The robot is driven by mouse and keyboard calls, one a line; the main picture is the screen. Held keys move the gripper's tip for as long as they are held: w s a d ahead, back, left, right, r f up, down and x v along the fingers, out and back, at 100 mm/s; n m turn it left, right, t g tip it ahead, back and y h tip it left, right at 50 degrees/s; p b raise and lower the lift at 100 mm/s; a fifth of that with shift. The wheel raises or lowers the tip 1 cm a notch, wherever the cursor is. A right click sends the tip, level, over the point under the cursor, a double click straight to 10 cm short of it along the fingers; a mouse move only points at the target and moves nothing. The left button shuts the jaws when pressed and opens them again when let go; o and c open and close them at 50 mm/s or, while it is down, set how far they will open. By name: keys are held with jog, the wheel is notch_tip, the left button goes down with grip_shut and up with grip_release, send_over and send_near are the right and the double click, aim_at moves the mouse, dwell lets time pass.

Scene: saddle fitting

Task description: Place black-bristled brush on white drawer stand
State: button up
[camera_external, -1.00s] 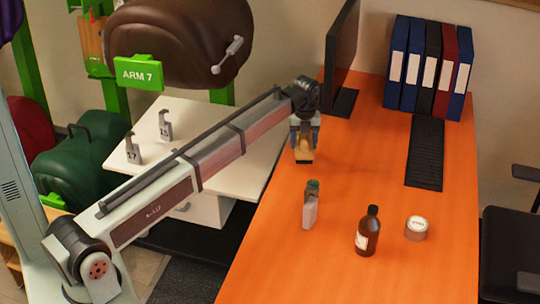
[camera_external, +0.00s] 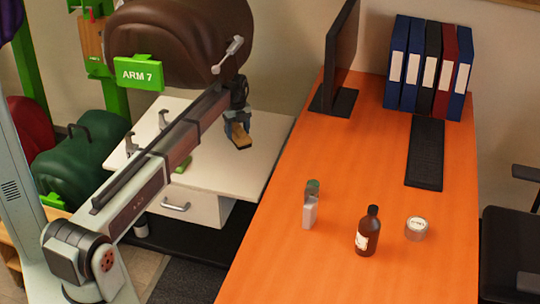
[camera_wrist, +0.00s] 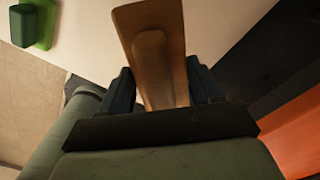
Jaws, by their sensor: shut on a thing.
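My gripper (camera_external: 236,122) is shut on the brush (camera_external: 240,138), whose tan wooden body shows below the fingers. The gripper and brush are over the right part of the white drawer stand (camera_external: 215,180). I cannot tell whether the brush touches the stand top. In the wrist view, the wooden brush (camera_wrist: 153,35) sticks out from between the dark fingers of my gripper (camera_wrist: 160,85). The pale stand top (camera_wrist: 85,25) lies behind it. The bristles are not clearly visible in either view.
Hooks stand on the stand's left part (camera_external: 163,120), and a green object (camera_external: 183,165) lies partly behind my arm. A brown saddle (camera_external: 180,45) hangs above.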

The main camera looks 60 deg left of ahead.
jog(key=shift+w+a+n, duration=0.7)
jog(key=shift+w+n, duration=0.1)
jog(key=shift+w, duration=0.15)
jog(key=shift+w+a+f+n, duration=0.1)
jog(key=shift+w+a+n, duration=0.1)
jog(key=shift+n, duration=0.5)
jog(key=shift+d+f, duration=0.1)
jog(key=shift+f, duration=4.85)
jog(key=o, duration=1.2)
jog(key=shift+f, duration=0.15)
jog(key=shift+c, duration=0.2)
notch_tip(320, 180, up, 12)
jog(key=shift+r, duration=0.2)
